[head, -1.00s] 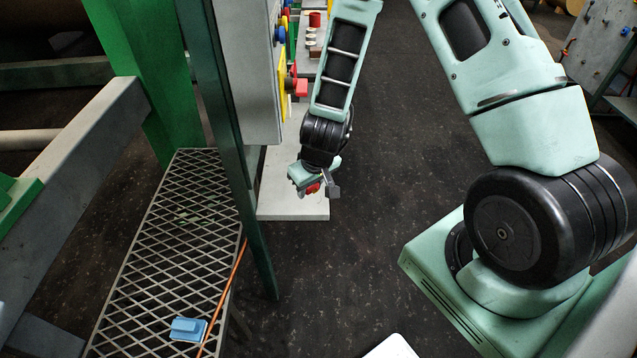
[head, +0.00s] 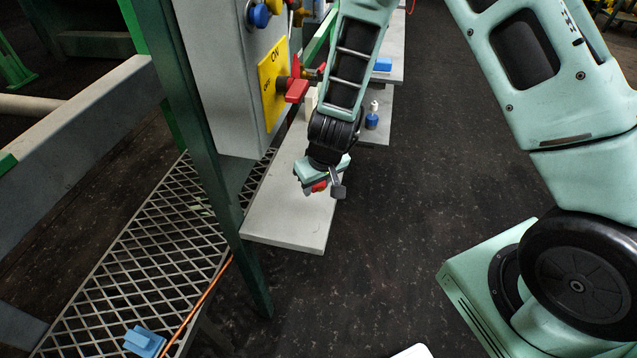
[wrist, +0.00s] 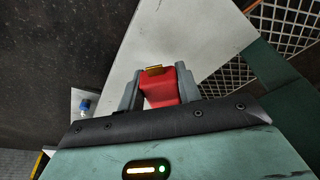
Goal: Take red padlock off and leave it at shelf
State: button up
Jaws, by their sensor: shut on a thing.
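The red padlock (wrist: 163,86) is between the two fingers of my gripper (wrist: 157,92) in the wrist view, with a brass-coloured part at its end. In the head view my gripper (head: 325,188) is shut on it, and only a little red of the padlock (head: 319,186) shows below the fingers. The grey shelf (head: 285,228) lies under and beside my gripper, below the control box. The shelf also shows behind the padlock in the wrist view (wrist: 200,38). The padlock appears held above the shelf; the exact gap is hard to tell.
A grey control box (head: 215,85) with a yellow plate and red switch handle (head: 297,90) stands left of my arm. A dark green post (head: 205,150) stands beside the shelf. A blue-and-white bottle (head: 372,118) stands on a farther ledge. The shelf's front part is bare.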

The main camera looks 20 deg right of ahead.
jog(key=shift+f+b, duration=3.5)
jog(key=shift+f, duration=0.25)
jog(key=o, duration=1.2)
jog(key=shift+r, duration=0.15)
jog(key=a+p+v, duration=0.1)
jog(key=p+v, duration=0.6)
jog(key=v, duration=1)
jog(key=shift+d+p, duration=0.3)
jog(key=shift+d, duration=0.1)
jog(key=shift+r, duration=0.1)
